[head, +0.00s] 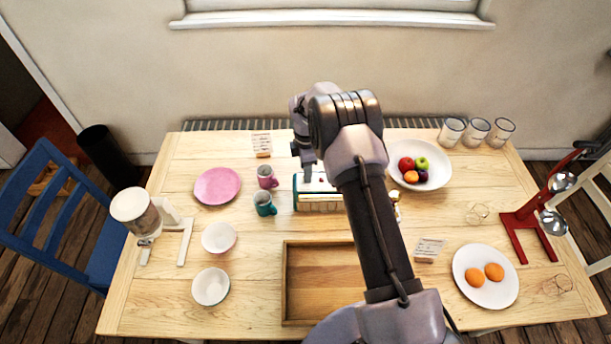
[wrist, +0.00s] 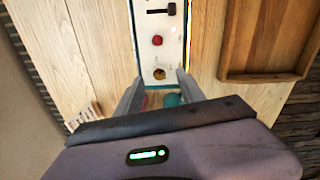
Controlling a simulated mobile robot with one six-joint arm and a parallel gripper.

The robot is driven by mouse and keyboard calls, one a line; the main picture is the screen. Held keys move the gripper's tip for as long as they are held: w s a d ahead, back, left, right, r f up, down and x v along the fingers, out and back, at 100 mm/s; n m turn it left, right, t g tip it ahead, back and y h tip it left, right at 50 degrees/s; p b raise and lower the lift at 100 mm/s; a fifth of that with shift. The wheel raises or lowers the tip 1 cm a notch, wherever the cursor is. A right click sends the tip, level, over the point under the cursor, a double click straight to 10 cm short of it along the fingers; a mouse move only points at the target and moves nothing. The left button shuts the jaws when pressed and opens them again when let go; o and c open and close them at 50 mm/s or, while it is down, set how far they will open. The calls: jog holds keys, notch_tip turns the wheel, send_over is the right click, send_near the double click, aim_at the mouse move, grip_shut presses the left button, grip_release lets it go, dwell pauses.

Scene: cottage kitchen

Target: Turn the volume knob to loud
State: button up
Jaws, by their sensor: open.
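A small radio-like box (head: 318,205) with a pale front and teal edge stands mid-table, partly hidden by my arm in the head view. In the wrist view its white panel (wrist: 170,58) carries a dark slider (wrist: 160,11), a red round button or knob (wrist: 157,41) and a brass-coloured round knob (wrist: 160,73). Which one is the volume control I cannot read. My gripper (wrist: 160,77) is open, with its fingertips on either side of the brass knob in the picture. Contact cannot be told. In the head view my gripper (head: 308,163) is above the box.
A pink mug (head: 266,177) and a teal mug (head: 264,204) stand just left of the box. A wooden tray (head: 284,285) lies in front of it. A fruit bowl (head: 438,178) is to the right, a pink plate (head: 217,186) to the left.

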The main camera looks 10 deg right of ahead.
jog(key=shift+w+f, duration=0.1)
jog(key=shift+f, duration=1.4)
grip_shut()
